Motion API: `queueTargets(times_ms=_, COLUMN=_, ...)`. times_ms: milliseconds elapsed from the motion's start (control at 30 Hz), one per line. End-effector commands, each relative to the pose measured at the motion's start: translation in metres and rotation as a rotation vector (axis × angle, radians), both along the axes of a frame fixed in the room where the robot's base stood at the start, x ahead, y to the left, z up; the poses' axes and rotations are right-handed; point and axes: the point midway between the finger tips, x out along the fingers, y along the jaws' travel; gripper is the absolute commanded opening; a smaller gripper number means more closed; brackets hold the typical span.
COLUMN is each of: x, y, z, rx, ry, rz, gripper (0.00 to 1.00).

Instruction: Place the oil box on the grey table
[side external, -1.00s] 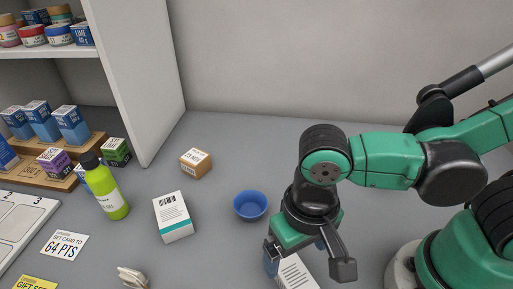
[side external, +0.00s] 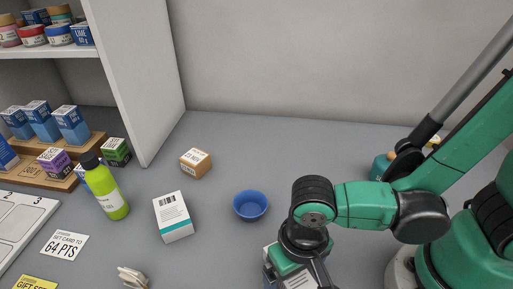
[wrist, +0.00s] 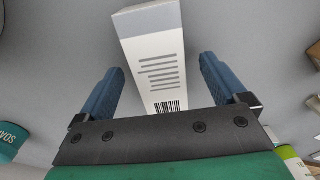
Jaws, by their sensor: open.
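No label that I can read names the oil box. A white box with grey text lines and a barcode (wrist: 160,62) lies between the two blue fingers of my gripper (wrist: 161,68) in the wrist view. A small part of this box (side external: 299,283) shows under my gripper (side external: 296,276) at the bottom of the side view. My gripper is open, with a gap beside the box on each side. The grey table (side external: 235,150) spreads under everything; the fingertips are mostly hidden in the side view.
A white and teal box (side external: 173,216), a blue bowl (side external: 250,205) and a small brown box (side external: 195,163) stand left of my gripper. A green bottle (side external: 107,190) stands further left, near a wooden display (side external: 90,148). Grey surface between the bowl and the back wall is clear.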

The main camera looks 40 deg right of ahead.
Motion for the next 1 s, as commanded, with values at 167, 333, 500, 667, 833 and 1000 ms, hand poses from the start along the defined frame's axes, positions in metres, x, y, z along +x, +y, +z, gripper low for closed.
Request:
queueTargets(times_ms=167, x=0.0, y=0.0, z=0.0, rx=0.0, ry=0.0, rz=0.0, gripper=0.84)
queueTargets(times_ms=333, x=0.0, y=0.0, z=0.0, rx=0.0, ry=0.0, rz=0.0, gripper=0.35)
queueTargets(times_ms=500, x=0.0, y=0.0, z=0.0, rx=0.0, ry=0.0, rz=0.0, gripper=0.0)
queueTargets(times_ms=667, x=0.0, y=0.0, z=0.0, rx=0.0, ry=0.0, rz=0.0, gripper=0.0)
queueTargets(times_ms=833, x=0.0, y=0.0, z=0.003, rx=0.0, ry=0.0, rz=0.0, gripper=0.0)
queueTargets(times_ms=1000, x=0.0, y=0.0, z=0.012, rx=0.0, ry=0.0, rz=0.0, gripper=0.0)
